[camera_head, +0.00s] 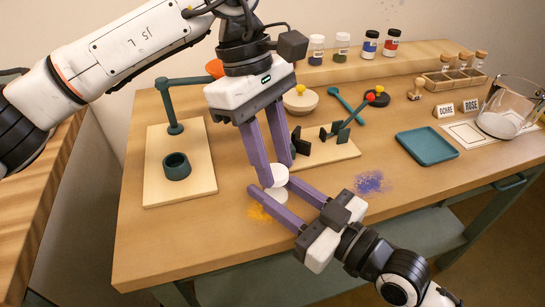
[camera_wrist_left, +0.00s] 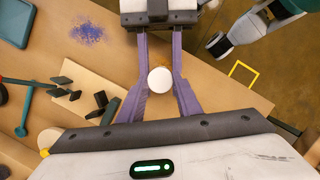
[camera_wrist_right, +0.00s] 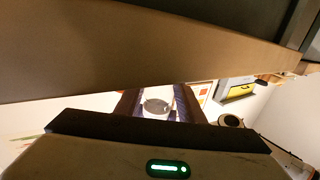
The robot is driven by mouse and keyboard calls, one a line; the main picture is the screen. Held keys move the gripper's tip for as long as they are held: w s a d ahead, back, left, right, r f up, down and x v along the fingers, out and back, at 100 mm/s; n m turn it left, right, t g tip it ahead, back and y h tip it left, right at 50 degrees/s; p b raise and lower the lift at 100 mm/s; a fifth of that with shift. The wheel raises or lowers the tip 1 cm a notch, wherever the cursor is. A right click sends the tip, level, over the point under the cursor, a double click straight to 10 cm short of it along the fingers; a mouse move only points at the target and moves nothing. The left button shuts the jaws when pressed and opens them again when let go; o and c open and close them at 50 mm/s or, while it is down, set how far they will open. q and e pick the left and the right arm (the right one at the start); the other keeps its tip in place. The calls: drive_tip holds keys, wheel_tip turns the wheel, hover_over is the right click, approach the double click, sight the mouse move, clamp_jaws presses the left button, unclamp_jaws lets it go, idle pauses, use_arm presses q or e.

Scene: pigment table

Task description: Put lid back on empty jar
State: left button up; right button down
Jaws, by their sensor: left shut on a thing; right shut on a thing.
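My left gripper (camera_head: 275,172) reaches down from above, its purple fingers shut on a round white lid (camera_head: 280,175). The lid also shows from above in the left wrist view (camera_wrist_left: 160,80), between the fingertips. My right gripper (camera_head: 271,188) comes in from the lower right and is shut on a small pale jar (camera_head: 277,193), just below the lid. The right wrist view shows the jar (camera_wrist_right: 158,106) between the right fingers. The lid is over the jar and very close; I cannot tell whether they touch. Lid and fingers hide much of the jar.
A board with a teal stand and ring (camera_head: 177,166) lies left. A low wooden holder (camera_head: 330,150) with dark clips is behind the grippers. A teal tray (camera_head: 427,146) and glass pitcher (camera_head: 505,110) stand right. Orange (camera_head: 258,213) and blue powder (camera_head: 369,182) mark the table.

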use_arm(q)
drive_tip(key=m, duration=0.3)
drive_tip(key=m+g+y, duration=0.1)
drive_tip(key=m, duration=0.2)
drive_tip(key=shift+w+d, duration=0.1)
drive_tip(key=shift+d, duration=0.1)
drive_tip(key=m+y, duration=0.1)
drive_tip(key=m, duration=0.3)
drive_tip(key=shift+d, duration=0.1)
drive_tip(key=m+y, duration=0.1)
drive_tip(key=m, duration=0.3)
drive_tip(key=shift+y, duration=0.4)
drive_tip(key=m+y, duration=0.1)
drive_tip(key=m, duration=0.5)
drive_tip(key=shift+d+t, duration=0.1)
drive_tip(key=shift+t, duration=0.3)
drive_tip(key=o, duration=1.1)
drive_tip(key=shift+r, duration=2.2)
